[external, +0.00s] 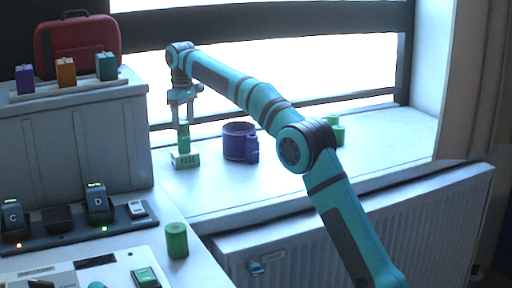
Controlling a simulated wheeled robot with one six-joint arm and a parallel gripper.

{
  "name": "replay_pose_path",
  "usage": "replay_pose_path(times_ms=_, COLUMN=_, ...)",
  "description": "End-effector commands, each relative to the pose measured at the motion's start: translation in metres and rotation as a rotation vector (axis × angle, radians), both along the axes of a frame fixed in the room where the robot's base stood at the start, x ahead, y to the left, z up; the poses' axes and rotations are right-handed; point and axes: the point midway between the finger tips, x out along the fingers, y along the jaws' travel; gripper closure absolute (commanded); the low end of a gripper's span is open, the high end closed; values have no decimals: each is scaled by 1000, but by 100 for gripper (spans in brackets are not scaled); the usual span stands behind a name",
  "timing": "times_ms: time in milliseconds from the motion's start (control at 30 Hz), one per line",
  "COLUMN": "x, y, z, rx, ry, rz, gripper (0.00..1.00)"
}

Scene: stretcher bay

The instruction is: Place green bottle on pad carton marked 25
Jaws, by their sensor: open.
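A small green bottle (184,139) stands upright on top of a green carton (186,161) on the white window sill. The carton's front has a pale label that seems to read "PADS"; I cannot make out a number. My gripper (184,119) points straight down just above the bottle. Its fingers are open, and their tips are close to the bottle's top. I cannot tell whether they touch it. The bottle's body shows below the fingers and looks upright.
A purple round container (239,141) with a small purple bottle (252,150) stands right of the carton. Green items (337,135) sit behind my arm. A green cylinder (177,240) stands on the front counter. The grey cabinet (80,150) rises at left. The sill's front is clear.

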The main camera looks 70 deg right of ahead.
Motion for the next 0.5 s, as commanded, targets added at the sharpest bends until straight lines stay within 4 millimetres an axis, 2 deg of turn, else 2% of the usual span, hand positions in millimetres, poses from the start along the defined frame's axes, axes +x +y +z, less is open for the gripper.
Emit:
replay_pose_path(times_ms=233, x=0, y=0, z=39, rx=-1, ry=-2, rz=0, gripper=39)
replay_pose_path(times_ms=500, x=0, y=0, z=58, rx=0, ry=-1, rz=0, gripper=39)
